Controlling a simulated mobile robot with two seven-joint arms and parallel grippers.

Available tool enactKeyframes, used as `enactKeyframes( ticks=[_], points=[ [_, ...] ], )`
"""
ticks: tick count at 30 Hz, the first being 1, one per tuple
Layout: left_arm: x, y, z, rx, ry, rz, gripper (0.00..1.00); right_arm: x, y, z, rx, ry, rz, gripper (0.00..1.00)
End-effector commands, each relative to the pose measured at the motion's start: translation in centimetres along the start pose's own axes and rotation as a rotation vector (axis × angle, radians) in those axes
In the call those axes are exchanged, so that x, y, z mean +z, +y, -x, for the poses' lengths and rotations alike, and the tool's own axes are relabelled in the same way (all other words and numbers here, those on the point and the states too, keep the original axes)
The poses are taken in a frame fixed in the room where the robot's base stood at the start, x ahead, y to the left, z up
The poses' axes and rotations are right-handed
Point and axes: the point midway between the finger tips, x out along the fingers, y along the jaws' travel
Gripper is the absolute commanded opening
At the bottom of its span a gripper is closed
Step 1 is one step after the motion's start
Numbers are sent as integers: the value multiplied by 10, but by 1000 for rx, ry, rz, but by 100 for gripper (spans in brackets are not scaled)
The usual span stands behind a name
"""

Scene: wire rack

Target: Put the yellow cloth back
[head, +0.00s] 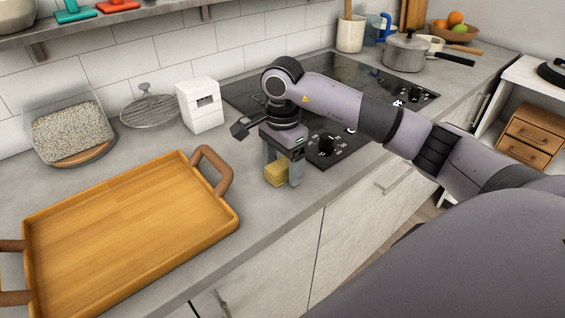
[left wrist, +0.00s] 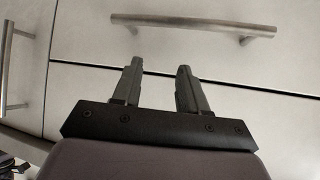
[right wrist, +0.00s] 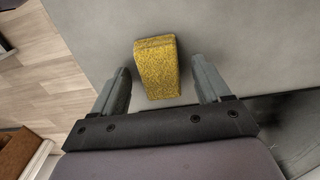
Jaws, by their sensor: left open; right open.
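The yellow cloth (head: 276,174), a small folded block, lies on the grey counter near its front edge. It also shows in the right wrist view (right wrist: 157,68), between and a little beyond the fingertips, with a gap on either side. My right gripper (head: 282,178) points down over the cloth and is open, with one finger partly in front of it. My left gripper (left wrist: 158,68) is open and empty in front of pale cabinet fronts; it is out of the head view. A round wire rack (head: 150,109) stands by the tiled wall.
A wooden tray (head: 130,221) with raised handles fills the counter at left. A white block-like holder (head: 201,105) and a speckled board in a clear stand (head: 72,134) are at the back. The black cooktop (head: 335,90) lies behind my right arm, with a pot (head: 407,54) beyond.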

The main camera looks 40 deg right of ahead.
Motion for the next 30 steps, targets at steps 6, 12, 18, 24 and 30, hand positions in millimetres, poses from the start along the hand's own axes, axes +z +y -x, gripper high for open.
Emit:
enactKeyframes(
  ticks=[6, 12, 18, 24, 30],
  points=[
    [4, 0, -3, 0, 1, 0, 43, 0, -2, 39, -8, 0, 0, 76],
    [6, 0, -4, 0, 0, 0, 43, 0, -1, 84, -5, 0, -1, 76],
    [2, 0, -2, 0, -1, 0, 43, 0, 0, 110, -3, 1, 0, 76],
    [1, 0, -1, 0, -1, 0, 43, 0, 0, 120, 0, 0, 0, 76],
    [1, 0, -1, 0, -1, 0, 43, 0, 0, 120, 0, -1, 0, 76]
  ],
)
